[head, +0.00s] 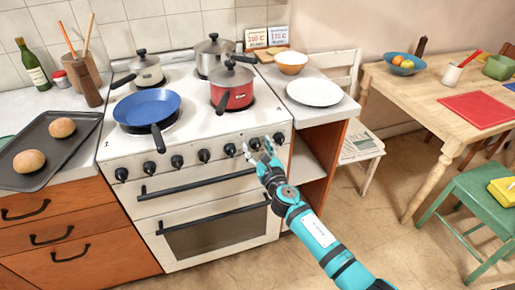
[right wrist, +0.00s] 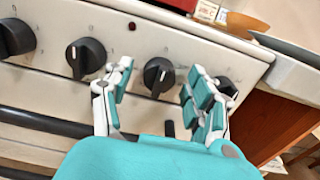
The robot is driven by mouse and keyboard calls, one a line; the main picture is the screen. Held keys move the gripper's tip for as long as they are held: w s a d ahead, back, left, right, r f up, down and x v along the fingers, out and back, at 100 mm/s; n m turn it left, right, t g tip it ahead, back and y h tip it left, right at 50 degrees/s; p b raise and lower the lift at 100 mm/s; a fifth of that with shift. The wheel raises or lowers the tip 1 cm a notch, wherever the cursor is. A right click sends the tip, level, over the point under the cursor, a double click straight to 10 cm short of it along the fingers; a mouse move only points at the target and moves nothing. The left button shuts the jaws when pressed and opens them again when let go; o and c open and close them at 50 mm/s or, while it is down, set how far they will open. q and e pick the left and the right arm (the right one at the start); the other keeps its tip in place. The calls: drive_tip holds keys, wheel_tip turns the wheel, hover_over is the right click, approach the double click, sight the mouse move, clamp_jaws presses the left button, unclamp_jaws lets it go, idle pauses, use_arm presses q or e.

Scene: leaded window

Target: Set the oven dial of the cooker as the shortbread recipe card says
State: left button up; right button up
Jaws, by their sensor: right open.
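The white cooker (head: 215,172) has a row of black dials along its front. My right gripper (head: 258,148) is open at the right part of this row. In the right wrist view my open gripper (right wrist: 160,75) has one dial (right wrist: 158,77) between its fingers, its white pointer mark near upright. I cannot tell whether the fingers touch it. Another dial (right wrist: 86,57) is left of the fingers, and one more (right wrist: 226,88) is partly hidden behind the right finger. Two recipe cards (head: 256,38) (head: 278,35) stand at the back; their small print is unreadable. My left gripper is out of view.
A blue pan (head: 147,106), a red pot (head: 232,88) and two other pots stand on the hob. A white plate (head: 314,92) is on the right counter. Black oven handles (head: 205,183) run below the dials. The floor in front is clear.

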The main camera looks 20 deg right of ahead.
drive_tip(key=shift+w, duration=0.2)
drive_tip(key=shift+c, duration=0.2)
drive_tip(key=c, duration=1.1)
